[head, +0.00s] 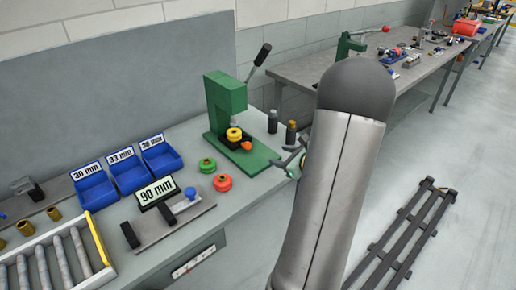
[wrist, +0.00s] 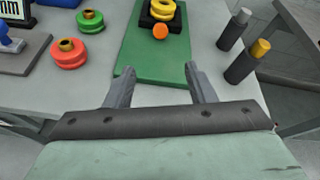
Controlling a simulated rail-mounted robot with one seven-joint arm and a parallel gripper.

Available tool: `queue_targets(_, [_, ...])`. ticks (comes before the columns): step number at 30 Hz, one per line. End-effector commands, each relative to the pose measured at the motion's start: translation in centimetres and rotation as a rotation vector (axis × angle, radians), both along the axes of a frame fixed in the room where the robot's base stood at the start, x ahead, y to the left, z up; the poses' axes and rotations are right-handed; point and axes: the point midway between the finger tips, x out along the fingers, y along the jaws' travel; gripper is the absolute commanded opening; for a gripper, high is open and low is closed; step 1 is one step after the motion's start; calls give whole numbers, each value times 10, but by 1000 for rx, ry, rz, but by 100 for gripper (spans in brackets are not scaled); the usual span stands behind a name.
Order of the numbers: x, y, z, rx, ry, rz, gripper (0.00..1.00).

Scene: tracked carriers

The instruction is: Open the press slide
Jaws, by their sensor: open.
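The green press (head: 222,105) stands on the grey bench, with a dark lever (head: 260,58) angled up to the right. Its black slide (wrist: 147,21) carries a yellow ring (wrist: 162,9) and has an orange knob (wrist: 160,31) at the front; the knob (head: 247,145) also shows in the head view. I cannot tell how far out the slide is. My gripper (wrist: 157,71) is open and empty, over the front part of the green base plate (wrist: 150,62). The knob lies ahead of the fingertips, roughly between them and apart from them. In the head view my arm partly hides the gripper.
Two dark cylinders, one grey-topped (wrist: 234,29) and one yellow-topped (wrist: 247,62), stand right of the plate. Blue bins (head: 128,172) and a 90 mm sign (head: 158,192) are farther left.

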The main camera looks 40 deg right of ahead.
Motion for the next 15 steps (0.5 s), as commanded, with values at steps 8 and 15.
queue_targets(8, [34,0,-13,5,-1,-3,50])
queue_targets(15, [84,1,-32,6,-1,-2,50])
